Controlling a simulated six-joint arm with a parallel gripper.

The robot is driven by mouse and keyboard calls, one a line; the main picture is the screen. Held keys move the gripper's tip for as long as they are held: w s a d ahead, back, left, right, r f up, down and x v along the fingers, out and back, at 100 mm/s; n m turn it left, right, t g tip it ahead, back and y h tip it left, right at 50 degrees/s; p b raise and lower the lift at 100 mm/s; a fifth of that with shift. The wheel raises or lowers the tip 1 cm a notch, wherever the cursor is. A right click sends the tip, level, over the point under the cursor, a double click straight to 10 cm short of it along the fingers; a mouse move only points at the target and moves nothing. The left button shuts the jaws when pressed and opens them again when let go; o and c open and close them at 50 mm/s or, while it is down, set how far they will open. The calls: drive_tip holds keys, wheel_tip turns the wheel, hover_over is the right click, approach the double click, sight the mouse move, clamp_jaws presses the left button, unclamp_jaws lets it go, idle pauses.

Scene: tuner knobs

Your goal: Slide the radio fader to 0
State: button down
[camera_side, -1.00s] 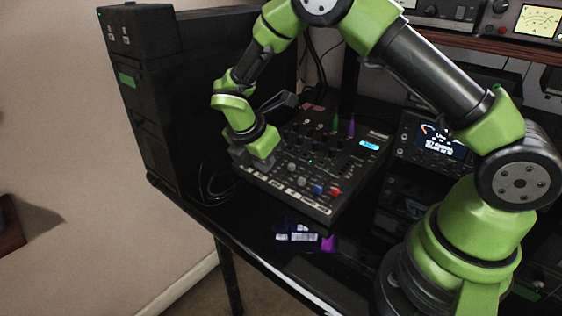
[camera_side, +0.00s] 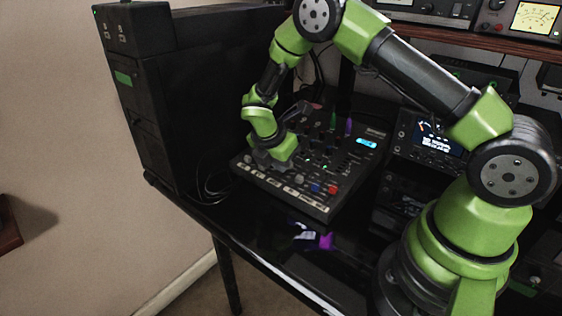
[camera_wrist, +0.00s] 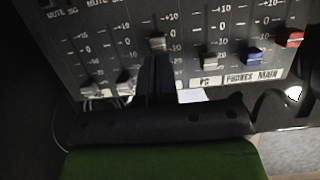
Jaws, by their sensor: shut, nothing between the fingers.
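The mixer (camera_side: 335,195) lies on the desk in the side view, with a row of faders along its front. In the wrist view a grey fader cap (camera_wrist: 158,43) sits high in its slot, close to the 0 mark and seemingly a little below it. My gripper (camera_wrist: 155,62) is shut and empty, its tips right at the near side of this cap; whether they touch it I cannot tell. My gripper (camera_side: 268,163) is low over the front left of the mixer in the side view. The label under this fader is hidden by my gripper, so I cannot read whether it is the radio one.
Two grey caps (camera_wrist: 125,88) sit low to the left. To the right are the PC fader's grey cap (camera_wrist: 210,61), a blue cap (camera_wrist: 252,56) and a red cap (camera_wrist: 290,39). A dark cabinet (camera_side: 160,110) stands left of the mixer.

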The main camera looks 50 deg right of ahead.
drive_tip(key=shift+d, duration=0.55)
drive_tip(key=shift+a, duration=0.35)
drive_tip(key=a, duration=0.2)
drive_tip(key=a+r, duration=0.1)
drive_tip(key=a, duration=0.1)
drive_tip(key=v, duration=0.8)
drive_tip(key=m+t+y, duration=0.4)
drive_tip(key=m+y, duration=0.6)
drive_tip(key=m, duration=0.7)
approach(300, 161)
drive_tip(key=w+a+f, duration=0.2)
drive_tip(key=a+f, duration=0.1)
drive_tip(key=w+a+f, duration=0.1)
drive_tip(key=f, duration=0.1)
drive_tip(key=shift+w+a, duration=0.1)
drive_tip(key=shift+a, duration=0.1)
